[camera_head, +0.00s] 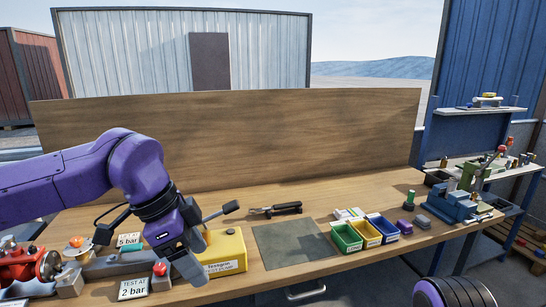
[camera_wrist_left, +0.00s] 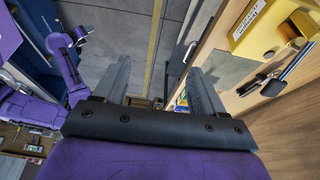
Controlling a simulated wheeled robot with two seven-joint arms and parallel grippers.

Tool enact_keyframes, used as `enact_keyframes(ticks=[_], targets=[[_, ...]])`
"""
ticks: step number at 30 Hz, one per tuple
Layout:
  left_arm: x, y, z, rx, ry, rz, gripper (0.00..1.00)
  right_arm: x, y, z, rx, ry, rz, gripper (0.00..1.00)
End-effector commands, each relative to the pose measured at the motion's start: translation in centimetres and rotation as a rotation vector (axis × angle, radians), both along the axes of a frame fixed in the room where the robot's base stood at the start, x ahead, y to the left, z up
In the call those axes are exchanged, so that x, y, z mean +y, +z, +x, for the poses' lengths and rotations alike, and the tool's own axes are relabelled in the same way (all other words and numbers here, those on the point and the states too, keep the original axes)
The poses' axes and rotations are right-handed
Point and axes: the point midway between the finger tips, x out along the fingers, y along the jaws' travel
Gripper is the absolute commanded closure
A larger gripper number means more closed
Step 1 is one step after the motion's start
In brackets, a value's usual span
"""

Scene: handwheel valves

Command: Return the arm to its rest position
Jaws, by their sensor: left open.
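My left arm is purple and reaches in from the left over the bench. Its gripper (camera_head: 188,262) points down in front of a yellow box (camera_head: 228,243), and I cannot tell whether it touches anything. In the left wrist view the two grey fingers (camera_wrist_left: 160,82) are apart with nothing between them, and the yellow box (camera_wrist_left: 262,28) is at the upper right. A red valve with a handwheel (camera_head: 47,265) stands at the far left. A purple arm, likely my right, shows in the left wrist view; its gripper is unclear.
The wooden bench (camera_head: 330,270) carries a grey mat (camera_head: 285,243), pliers (camera_head: 275,210), and green, yellow and blue bins (camera_head: 346,238). A sign reading 2 bar (camera_head: 133,289) stands near the gripper. A blue vise (camera_head: 450,205) is at the right. A wooden panel (camera_head: 260,140) closes the back.

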Motion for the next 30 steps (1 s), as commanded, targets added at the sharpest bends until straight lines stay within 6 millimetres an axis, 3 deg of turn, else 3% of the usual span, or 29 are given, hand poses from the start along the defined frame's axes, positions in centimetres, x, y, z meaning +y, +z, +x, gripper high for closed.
enact_keyframes(ticks=[13,20,23,26,28,30], targets=[[0.8,-0.3,1.5,-0.198,-0.329,0.103,0.3,0.0,0.0,0.0,0.0,0.0,0.0,0.57],[3.6,-3.3,4.2,-0.4,-0.744,0.409,0.3,0.0,0.0,0.0,0.0,0.0,0.0,0.57],[5.4,-6.7,5.7,-0.432,-1.043,0.633,0.3,0.0,0.0,0.0,0.0,0.0,0.0,0.57],[7.6,-12.4,6.9,-0.374,-1.507,0.91,0.3,0.0,0.0,0.0,0.0,0.0,0.0,0.57],[9.3,-18.2,6.9,-0.24,-1.986,1.097,0.3,0.0,0.0,0.0,0.0,0.0,0.0,0.57],[10.4,-24.5,5.4,-0.056,-2.528,1.196,0.3,0.0,0.0,0.0,0.0,0.0,0.0,0.57]])
